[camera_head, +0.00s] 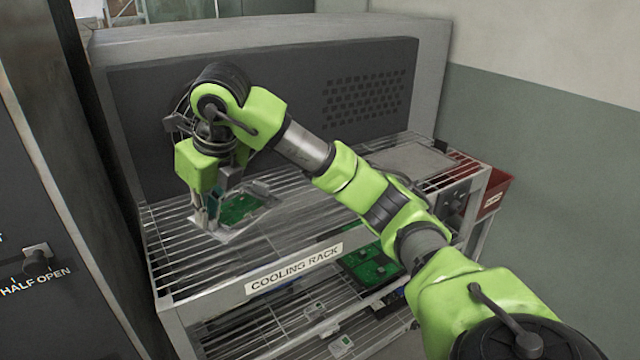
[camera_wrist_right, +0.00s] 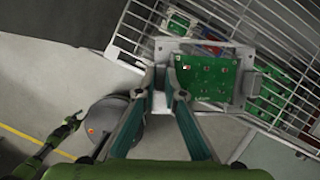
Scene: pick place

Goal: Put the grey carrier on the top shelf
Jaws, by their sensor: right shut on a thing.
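The grey carrier (camera_head: 268,196) is a flat tray with a green circuit board (camera_head: 238,207) in it. It is at the top shelf (camera_head: 190,262) of the cooling rack, over its left part. In the right wrist view the carrier (camera_wrist_right: 192,47) lies over the wire bars. My right gripper (camera_head: 212,214) is shut on the carrier's near edge; its fingertips also show in the wrist view (camera_wrist_right: 166,77). I cannot tell whether the carrier touches the wires. A small green arm of mine shows at lower left in the wrist view; its jaws are too small to read.
The rack carries a "COOLING RACK" label (camera_head: 294,270). Lower shelves hold green boards (camera_head: 368,264) and small parts. A flat grey plate (camera_head: 412,160) lies at the top shelf's right. A red bin (camera_head: 492,190) hangs at the right side. A dark panel stands behind.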

